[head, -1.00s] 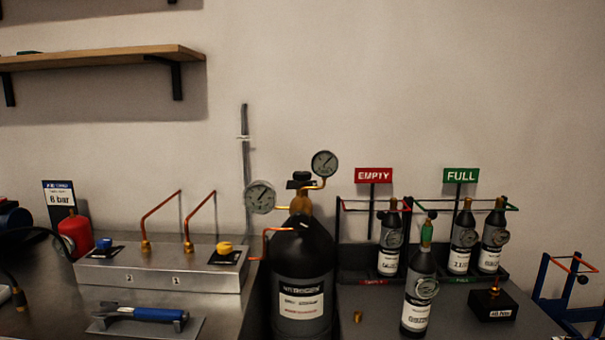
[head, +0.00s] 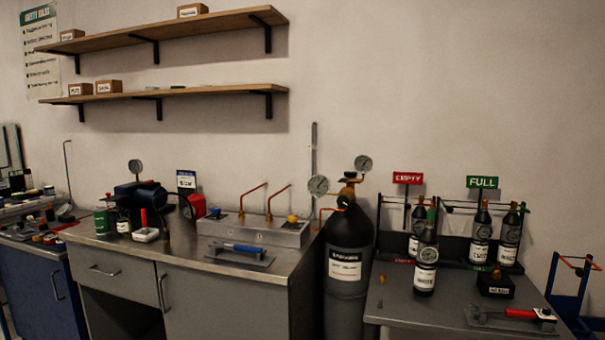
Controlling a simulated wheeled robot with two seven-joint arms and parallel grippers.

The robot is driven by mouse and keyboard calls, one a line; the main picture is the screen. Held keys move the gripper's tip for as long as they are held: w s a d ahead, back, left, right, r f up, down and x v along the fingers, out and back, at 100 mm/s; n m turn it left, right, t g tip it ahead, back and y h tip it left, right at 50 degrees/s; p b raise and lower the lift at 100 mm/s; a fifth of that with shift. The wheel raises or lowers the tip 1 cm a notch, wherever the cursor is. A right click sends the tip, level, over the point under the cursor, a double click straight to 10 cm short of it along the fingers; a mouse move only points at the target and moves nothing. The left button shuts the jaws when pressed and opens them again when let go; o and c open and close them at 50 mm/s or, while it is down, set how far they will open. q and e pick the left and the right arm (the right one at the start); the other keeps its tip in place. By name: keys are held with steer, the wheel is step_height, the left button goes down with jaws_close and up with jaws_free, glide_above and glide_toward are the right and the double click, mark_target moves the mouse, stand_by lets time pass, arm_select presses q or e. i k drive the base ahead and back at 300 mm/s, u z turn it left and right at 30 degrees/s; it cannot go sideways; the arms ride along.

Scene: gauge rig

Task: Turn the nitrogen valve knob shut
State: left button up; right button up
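The nitrogen cylinder (head: 346,275) is a tall black bottle with a white label, standing between the two benches. Its valve knob (head: 350,181) is a small dark cap on top of the brass valve body (head: 348,191). Two round gauges sit beside it, a left gauge (head: 318,185) and a higher right gauge (head: 363,163). A copper pipe runs from the valve side toward the steel manifold block (head: 255,230). I cannot tell how far the knob is turned. Neither of my grippers is in view.
A blue-handled tool (head: 243,248) lies on a plate on the left bench. The right bench has EMPTY (head: 407,178) and FULL (head: 482,182) racks, a small cylinder (head: 426,265) in front, a black block (head: 495,285) and a red-handled tool (head: 520,314). Wall shelves (head: 170,93) hang above left.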

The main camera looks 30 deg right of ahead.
mark_target(350, 175)
steer(key=z, duration=0.65)
steer(key=i, duration=0.45)
steer(key=z, duration=0.65)
steer(key=i, duration=0.85)
steer(key=u, duration=0.15)
